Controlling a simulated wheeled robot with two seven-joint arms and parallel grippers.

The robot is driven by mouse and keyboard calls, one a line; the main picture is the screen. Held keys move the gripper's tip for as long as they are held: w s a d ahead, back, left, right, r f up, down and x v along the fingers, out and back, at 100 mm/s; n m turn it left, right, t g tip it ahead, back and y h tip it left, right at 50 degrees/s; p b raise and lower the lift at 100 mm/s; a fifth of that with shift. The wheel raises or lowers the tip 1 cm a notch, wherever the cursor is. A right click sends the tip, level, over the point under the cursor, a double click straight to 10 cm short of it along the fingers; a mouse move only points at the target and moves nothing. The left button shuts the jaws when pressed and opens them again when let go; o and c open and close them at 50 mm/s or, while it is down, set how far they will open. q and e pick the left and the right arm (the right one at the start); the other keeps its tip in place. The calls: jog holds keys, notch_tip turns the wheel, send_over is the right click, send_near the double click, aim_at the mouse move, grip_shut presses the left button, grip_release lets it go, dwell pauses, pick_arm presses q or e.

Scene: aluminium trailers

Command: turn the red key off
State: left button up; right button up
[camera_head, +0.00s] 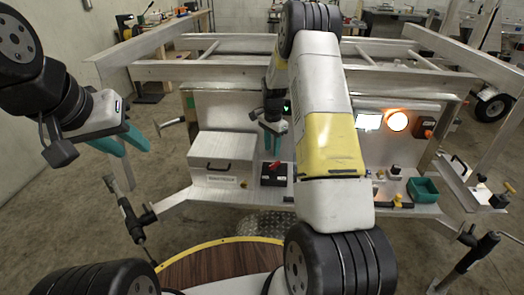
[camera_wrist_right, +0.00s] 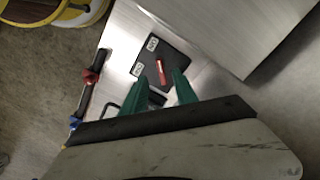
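The red key (camera_head: 274,166) stands on a black switch box (camera_head: 278,180) on the trailer's front shelf. In the right wrist view, the red key (camera_wrist_right: 159,69) is a narrow bar on the black plate (camera_wrist_right: 172,52), with two small white labels beside it that appear to read ON and OFF. My right gripper (camera_head: 273,152) is open, pointing down above the box. In the wrist view its green fingertips (camera_wrist_right: 161,76) are spread on either side of the key, with no clear contact. My left gripper (camera_head: 137,153) is open and empty at the left, away from the trailer.
A metal case (camera_head: 222,158) stands left of the switch box. A lit orange lamp (camera_head: 397,121) and a green bin (camera_head: 422,190) are to the right. My right arm hides the trailer's middle.

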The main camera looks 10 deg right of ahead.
aim_at(271, 165)
notch_tip(271, 165, down, 8)
jog(key=shift+r, duration=0.1)
dwell(0.4)
jog(key=shift+c, duration=0.2)
grip_shut()
